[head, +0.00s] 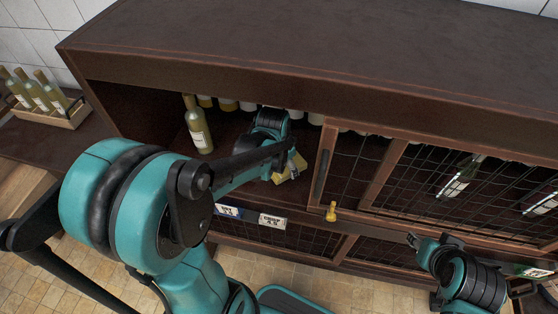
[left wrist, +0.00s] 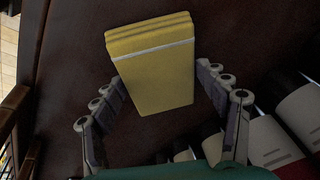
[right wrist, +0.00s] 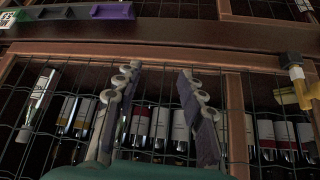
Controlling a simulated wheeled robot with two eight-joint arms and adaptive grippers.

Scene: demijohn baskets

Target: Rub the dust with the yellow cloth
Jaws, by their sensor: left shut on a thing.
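The folded yellow cloth (head: 293,168) is inside the open shelf compartment of the dark cabinet, partly hidden by my left arm. In the left wrist view, the cloth (left wrist: 155,75) shows as a thick folded block between the fingers. My left gripper (left wrist: 161,88) is shut on it, over the dark shelf board (left wrist: 225,25). I cannot make out any dust on the board. My right gripper (head: 424,244) is in front of the wire-fronted cabinet at the lower right. In the right wrist view, its fingers (right wrist: 161,75) are apart with nothing held between them.
A pale bottle (head: 198,128) stands in the compartment left of my left gripper, with more bottles behind. A wire-mesh door (head: 350,165) borders it on the right. A yellow fitting (head: 331,211) sticks out at the cabinet front. A bottle crate (head: 62,118) stands far left.

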